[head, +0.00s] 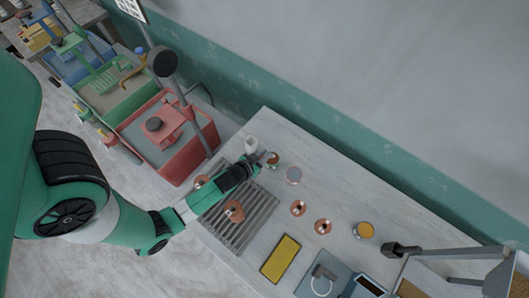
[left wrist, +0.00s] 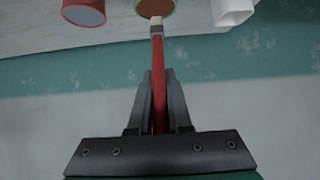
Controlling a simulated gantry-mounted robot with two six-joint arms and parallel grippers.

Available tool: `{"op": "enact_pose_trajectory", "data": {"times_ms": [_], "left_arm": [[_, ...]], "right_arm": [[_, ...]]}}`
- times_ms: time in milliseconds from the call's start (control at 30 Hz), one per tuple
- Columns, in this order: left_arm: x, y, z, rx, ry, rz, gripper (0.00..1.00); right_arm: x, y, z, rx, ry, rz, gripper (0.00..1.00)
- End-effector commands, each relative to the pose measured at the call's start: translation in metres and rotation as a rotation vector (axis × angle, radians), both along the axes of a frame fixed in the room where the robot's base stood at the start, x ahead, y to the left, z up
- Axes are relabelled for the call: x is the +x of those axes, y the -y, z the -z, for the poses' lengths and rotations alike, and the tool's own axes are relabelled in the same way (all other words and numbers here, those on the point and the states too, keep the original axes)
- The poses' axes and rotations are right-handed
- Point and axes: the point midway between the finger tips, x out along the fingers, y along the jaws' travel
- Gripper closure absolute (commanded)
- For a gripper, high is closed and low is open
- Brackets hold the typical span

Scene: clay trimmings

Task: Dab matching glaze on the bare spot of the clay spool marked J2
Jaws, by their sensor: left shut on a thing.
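My left gripper (head: 262,160) is shut on a red-handled brush (left wrist: 158,85), its pale tip pointing away from the jaws. Reddish-brown clay spools stand on the slatted rack (head: 262,222) and the table: one on the rack (head: 235,212), one partly behind the gripper (head: 200,181), and two to the right (head: 298,207), (head: 323,226). Their marks are unreadable. My right gripper is out of view.
A pot with greyish-blue inside (head: 293,175), a yellow-orange pot (head: 364,230) and a white cup (head: 251,143) stand on the table. A yellow pad (head: 281,258) lies near the front edge. Carts stand at upper left.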

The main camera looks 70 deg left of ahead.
Motion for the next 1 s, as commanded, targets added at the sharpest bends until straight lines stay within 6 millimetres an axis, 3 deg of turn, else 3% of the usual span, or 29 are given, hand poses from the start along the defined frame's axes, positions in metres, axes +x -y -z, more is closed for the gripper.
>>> {"op": "enact_pose_trajectory", "data": {"times_ms": [1000], "left_arm": [[0.000,0.000,0.010,0.000,0.000,0.000,1.00]], "right_arm": [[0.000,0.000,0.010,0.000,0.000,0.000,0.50]]}}
